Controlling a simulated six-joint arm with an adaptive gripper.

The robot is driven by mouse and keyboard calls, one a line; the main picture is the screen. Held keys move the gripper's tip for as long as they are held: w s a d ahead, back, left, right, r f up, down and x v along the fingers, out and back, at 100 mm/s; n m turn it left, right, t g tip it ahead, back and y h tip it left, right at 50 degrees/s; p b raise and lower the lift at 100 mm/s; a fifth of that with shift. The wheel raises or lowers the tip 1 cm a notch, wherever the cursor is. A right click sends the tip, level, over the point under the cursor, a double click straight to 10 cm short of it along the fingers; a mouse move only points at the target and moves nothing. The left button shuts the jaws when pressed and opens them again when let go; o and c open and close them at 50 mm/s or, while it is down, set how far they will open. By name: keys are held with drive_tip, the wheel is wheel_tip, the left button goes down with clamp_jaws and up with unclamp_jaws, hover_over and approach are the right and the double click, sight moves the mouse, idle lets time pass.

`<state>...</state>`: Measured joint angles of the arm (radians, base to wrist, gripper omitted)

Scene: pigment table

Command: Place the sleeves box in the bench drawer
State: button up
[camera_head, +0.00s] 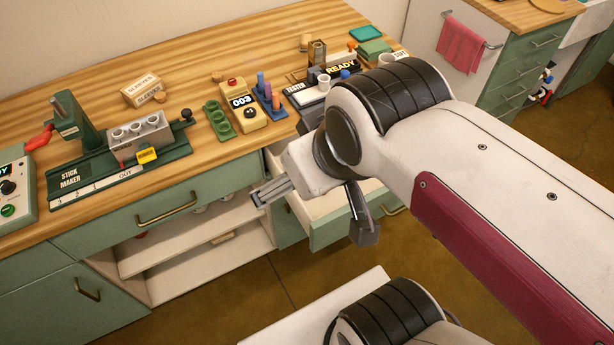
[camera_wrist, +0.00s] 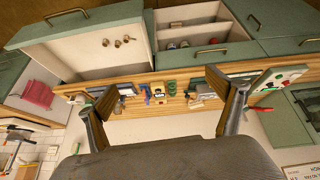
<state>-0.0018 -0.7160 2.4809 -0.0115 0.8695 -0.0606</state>
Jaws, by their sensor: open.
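The sleeves box (camera_head: 143,90), a small tan carton with dark lettering, sits on the wooden bench top behind the stick maker. I cannot pick it out surely in the wrist view. The bench drawer (camera_head: 325,205) is pulled out, green-fronted with a pale inside, partly hidden behind my gripper and arm. The drawer also shows at upper left in the wrist view (camera_wrist: 75,52), with several small round things in it. My gripper (camera_head: 258,197) is open and empty, in front of the bench beside the drawer, well apart from the box. Its fingers are spread in the wrist view (camera_wrist: 158,92).
The green stick maker (camera_head: 80,165) stands in front of the box. A yellow counter (camera_head: 245,105), a green cup holder (camera_head: 217,120) and a tester (camera_head: 310,95) stand to the right. An open shelf (camera_head: 195,245) lies below the bench. The bench's back left is clear.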

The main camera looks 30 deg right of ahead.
drive_tip(key=shift+s+a+f+m, duration=0.1)
drive_tip(key=shift+s+f+m, duration=0.1)
drive_tip(key=shift+s, duration=0.15)
drive_tip(key=shift+s+f+m, duration=0.1)
drive_tip(key=shift+s+m, duration=0.1)
drive_tip(key=shift+s, duration=0.15)
drive_tip(key=shift+o, duration=0.4)
drive_tip(key=shift+w+r, duration=0.1)
drive_tip(key=shift+w, duration=0.05)
